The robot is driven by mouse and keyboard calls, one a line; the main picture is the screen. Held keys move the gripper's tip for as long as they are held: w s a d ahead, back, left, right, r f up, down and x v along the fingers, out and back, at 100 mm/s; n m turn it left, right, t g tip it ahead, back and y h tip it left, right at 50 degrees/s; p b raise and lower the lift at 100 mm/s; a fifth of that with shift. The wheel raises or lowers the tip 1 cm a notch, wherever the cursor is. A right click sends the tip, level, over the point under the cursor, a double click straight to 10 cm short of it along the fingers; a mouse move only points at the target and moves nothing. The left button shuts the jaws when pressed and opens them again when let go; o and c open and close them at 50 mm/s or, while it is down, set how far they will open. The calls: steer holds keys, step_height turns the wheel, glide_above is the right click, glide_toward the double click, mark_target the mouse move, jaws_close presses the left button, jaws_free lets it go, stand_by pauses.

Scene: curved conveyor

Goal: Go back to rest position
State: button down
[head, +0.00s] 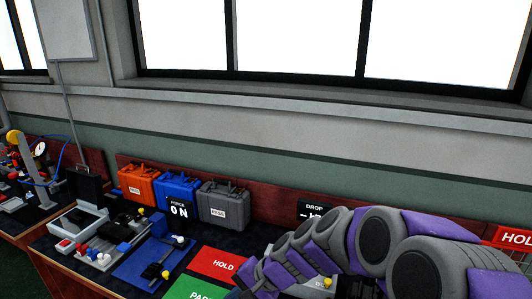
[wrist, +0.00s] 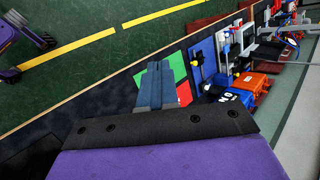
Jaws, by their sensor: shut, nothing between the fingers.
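My gripper (wrist: 156,72) shows in the wrist view with its two blue-grey fingers together and nothing between them. It is above the workbench, over the green and red mats. In the head view my purple and grey arm reaches in from the lower right across the bench, and its end is low in the picture, partly cut off. The red HOLD mat (head: 218,264) and the green mat (head: 195,290) lie on the bench to the left of the arm.
Orange (head: 139,183), blue (head: 176,188) and grey (head: 222,204) cases stand along the bench's back wall. Small devices sit on a blue mat (head: 137,262) and in a grey tray (head: 76,222). In the wrist view, green floor (wrist: 90,70) with a yellow line lies beyond the bench edge.

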steer(key=s+d+n+g+h, duration=0.1)
steer(key=s+d+h, duration=0.3)
steer(key=s+d, duration=0.6)
steer(key=s+d+r+n+g+h, duration=0.1)
steer(key=s+d+n+h, duration=0.2)
steer(key=s+d, duration=0.8)
steer(key=s+h, duration=0.1)
steer(key=s, duration=0.5)
steer(key=shift+d+r+n+g, duration=0.25)
steer(key=shift+r+n+g, duration=0.05)
steer(key=shift+n, duration=0.1)
